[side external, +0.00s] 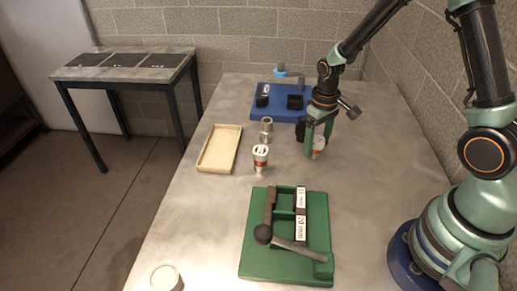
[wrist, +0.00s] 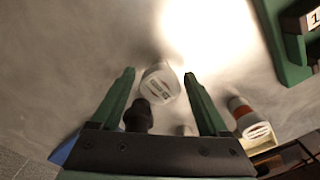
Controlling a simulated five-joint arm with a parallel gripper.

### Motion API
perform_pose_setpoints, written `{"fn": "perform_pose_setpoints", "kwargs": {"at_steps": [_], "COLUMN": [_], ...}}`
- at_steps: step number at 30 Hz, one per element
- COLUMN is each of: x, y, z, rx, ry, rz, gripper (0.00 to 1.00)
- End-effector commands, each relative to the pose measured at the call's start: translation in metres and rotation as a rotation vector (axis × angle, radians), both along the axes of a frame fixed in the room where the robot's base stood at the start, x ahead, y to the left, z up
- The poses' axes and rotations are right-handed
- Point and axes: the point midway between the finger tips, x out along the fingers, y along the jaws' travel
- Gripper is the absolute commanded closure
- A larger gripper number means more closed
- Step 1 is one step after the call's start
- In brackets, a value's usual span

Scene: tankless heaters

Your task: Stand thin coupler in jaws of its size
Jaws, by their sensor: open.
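My gripper (side external: 318,138) is open and points down at the right of the table. A white cylinder with a printed label (side external: 318,149) stands between or just behind its fingers. In the wrist view this white cylinder (wrist: 160,82) shows between the two fingertips (wrist: 159,75), apart from both. A second white piece with a dark red band (side external: 260,158) stands to the left. A grey metal fitting (side external: 266,130) stands behind it. I cannot tell which piece is the thin coupler. The green jaw fixture (side external: 262,266) lies in front, with labels reading 20 mm and apparently 15 mm, and a dark ball-ended handle (side external: 285,241).
A beige tray (side external: 236,150) lies at the left. A blue base (side external: 262,112) with black blocks stands at the back. A pale round piece (side external: 166,278) is at the front left edge. The table between the fixture and the upright pieces is clear.

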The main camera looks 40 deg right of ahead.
Motion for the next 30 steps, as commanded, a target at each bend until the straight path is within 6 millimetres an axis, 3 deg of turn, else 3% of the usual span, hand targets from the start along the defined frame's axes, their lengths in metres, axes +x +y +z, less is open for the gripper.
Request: {"fn": "perform_pose_setpoints", "kwargs": {"at_steps": [15,25,30], "x": [0.001,-0.003,-0.015], "y": [0.000,0.003,0.014], "z": [0.094,0.124,0.156], "rx": [-0.001,-0.003,-0.012], "ry": [-0.005,-0.020,-0.114], "rz": [0.000,0.001,0.003], "gripper": [0.22,0.22,0.22]}}
